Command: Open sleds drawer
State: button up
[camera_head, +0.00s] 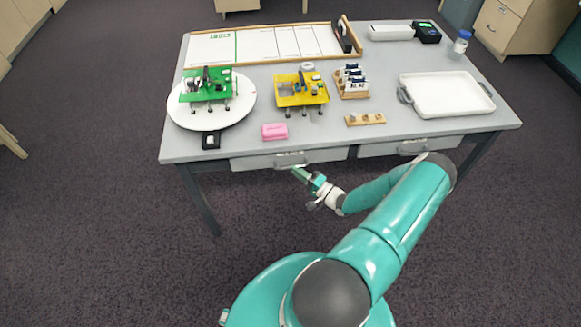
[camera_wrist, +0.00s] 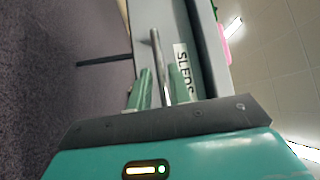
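The sleds drawer (camera_head: 328,155) is the left one of two drawers under the front edge of the grey table, and it looks shut. In the wrist view its front carries a white label reading SLEDS (camera_wrist: 183,66). Its grey bar handle (camera_wrist: 157,50) runs down between the two green fingers of my gripper (camera_wrist: 160,88). My gripper also shows in the head view (camera_head: 300,174), just in front of and below this drawer. The fingers stand apart on either side of the handle; I see no clear grip on it.
A second drawer (camera_head: 408,147) is at the right. On the table (camera_head: 235,152) are a white turntable (camera_head: 238,112), a green board (camera_head: 220,90), a yellow board (camera_head: 290,98), a pink block (camera_head: 274,131) and a white tray (camera_head: 445,95). The floor before the table's left part is clear.

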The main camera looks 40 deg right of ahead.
jog(key=shift+x, duration=1.75)
jog(key=shift+c, duration=0.4)
grip_shut()
jog(key=shift+s+a, duration=0.1)
